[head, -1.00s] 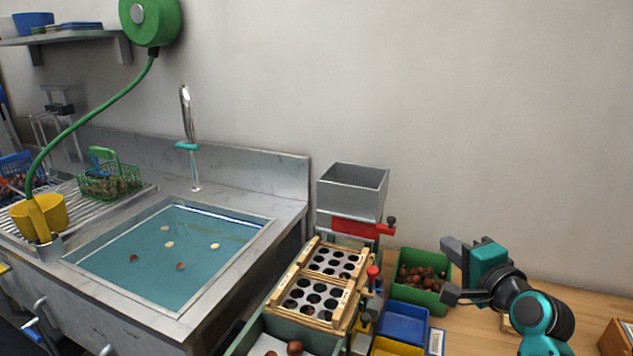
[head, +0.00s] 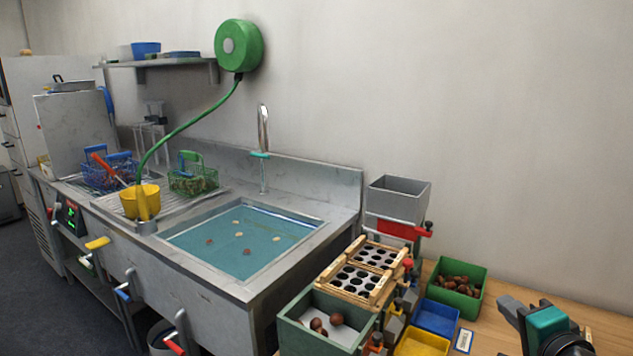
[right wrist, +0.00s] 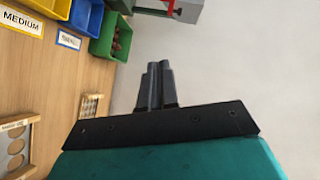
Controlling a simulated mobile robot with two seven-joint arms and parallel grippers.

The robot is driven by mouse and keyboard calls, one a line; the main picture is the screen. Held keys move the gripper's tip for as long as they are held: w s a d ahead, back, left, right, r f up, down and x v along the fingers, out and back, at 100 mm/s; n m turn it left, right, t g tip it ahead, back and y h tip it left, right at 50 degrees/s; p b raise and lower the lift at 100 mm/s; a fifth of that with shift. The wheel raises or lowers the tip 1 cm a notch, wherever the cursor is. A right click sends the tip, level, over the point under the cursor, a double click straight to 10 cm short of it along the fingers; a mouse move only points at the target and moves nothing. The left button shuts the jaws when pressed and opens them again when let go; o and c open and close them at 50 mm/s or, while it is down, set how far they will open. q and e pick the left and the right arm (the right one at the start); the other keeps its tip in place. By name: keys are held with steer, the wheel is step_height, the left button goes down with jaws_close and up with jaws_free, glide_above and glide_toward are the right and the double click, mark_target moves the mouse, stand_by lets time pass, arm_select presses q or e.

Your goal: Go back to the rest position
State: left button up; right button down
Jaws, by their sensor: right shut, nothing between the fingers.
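My right gripper (head: 508,308) is in the lower right of the head view, with its teal and black body at the picture's edge. It is to the right of the green bin of chestnuts (head: 472,304) and apart from it. In the right wrist view its dark fingers (right wrist: 157,72) are together with nothing between them. My left gripper does not show in either view.
A blue bin (head: 437,317) and a yellow bin (head: 422,345) stand on the wooden bench. A holed sorting frame (head: 361,285), a grey hopper (head: 398,196) and a sink of water (head: 240,240) are to the left. The wall above the bench is bare.

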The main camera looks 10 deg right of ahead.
steer(key=s+a+f+n+g+y, duration=0.1)
steer(key=s+a+f+n+g, duration=0.1)
steer(key=s+a+f+n, duration=0.5)
steer(key=s+a+f+n+g+y, duration=0.2)
steer(key=s+a+f+n, duration=0.6)
steer(key=f, duration=0.8)
steer(key=a+n+g, duration=0.1)
steer(key=a+n, duration=0.2)
steer(key=a, duration=0.2)
steer(key=shift+s+a+f, duration=0.15)
steer(key=shift+s+f, duration=0.05)
steer(key=shift+f, duration=0.15)
